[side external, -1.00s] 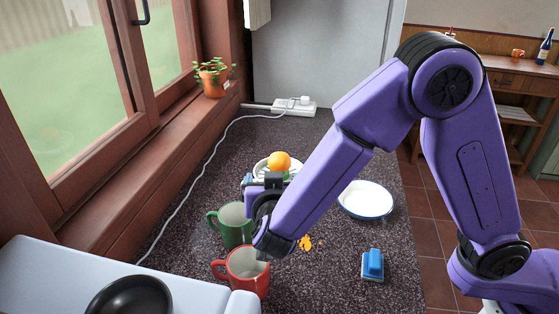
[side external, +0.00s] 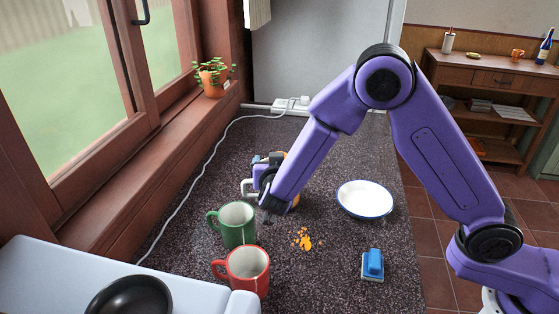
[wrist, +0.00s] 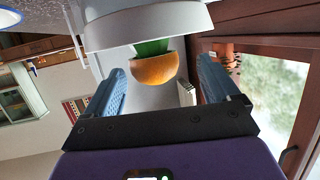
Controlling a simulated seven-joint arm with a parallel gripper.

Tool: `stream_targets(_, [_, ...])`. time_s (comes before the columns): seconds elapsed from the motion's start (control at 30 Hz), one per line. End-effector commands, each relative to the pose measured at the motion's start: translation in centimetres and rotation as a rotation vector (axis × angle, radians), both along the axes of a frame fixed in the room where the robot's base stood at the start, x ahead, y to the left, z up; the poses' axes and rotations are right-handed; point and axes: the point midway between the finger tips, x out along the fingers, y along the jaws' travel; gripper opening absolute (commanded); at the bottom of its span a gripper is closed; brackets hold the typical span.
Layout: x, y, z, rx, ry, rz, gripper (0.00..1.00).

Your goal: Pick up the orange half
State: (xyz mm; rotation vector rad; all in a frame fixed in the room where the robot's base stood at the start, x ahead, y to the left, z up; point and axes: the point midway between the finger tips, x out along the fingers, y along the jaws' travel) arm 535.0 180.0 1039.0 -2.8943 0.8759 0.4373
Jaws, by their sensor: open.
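The orange half (wrist: 155,69) shows in the wrist view, between the two fingers across the picture and in front of a green item (wrist: 153,47). A pale bowl (wrist: 150,27) lies along the top of that view, and the green item meets its rim. My gripper (wrist: 162,75) is open with a blue finger on each side and nothing shut between them; contact with the orange half cannot be told. In the side view my gripper (side external: 268,172) is low over the counter behind the mugs. The arm and gripper hide most of the bowl and fruit there.
A green mug (side external: 237,226) and a red mug (side external: 246,272) stand nearer the camera. A white blue-rimmed dish (side external: 365,199), orange crumbs (side external: 303,240) and a blue sponge or brush (side external: 373,264) are to the right. A white cable runs along the window side.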

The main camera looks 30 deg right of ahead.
Motion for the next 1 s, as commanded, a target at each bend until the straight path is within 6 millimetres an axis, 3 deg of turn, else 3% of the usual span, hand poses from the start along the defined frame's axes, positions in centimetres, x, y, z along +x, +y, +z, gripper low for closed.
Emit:
stream_targets(0.3, [2.9, -2.7, -1.5, 0.001, 0.000, -0.003, 0.89])
stream_targets(0.63, [3.5, -3.0, -1.7, 0.000, 0.000, -0.001, 0.89])
stream_targets(0.67, [3.5, -3.0, -1.7, 0.001, 0.000, -0.001, 0.85])
stream_targets(0.83, [3.5, -3.0, -1.7, 0.001, 0.000, -0.001, 0.32])
stream_targets(1.0, [3.5, -3.0, -1.7, 0.001, 0.000, -0.001, 0.31])
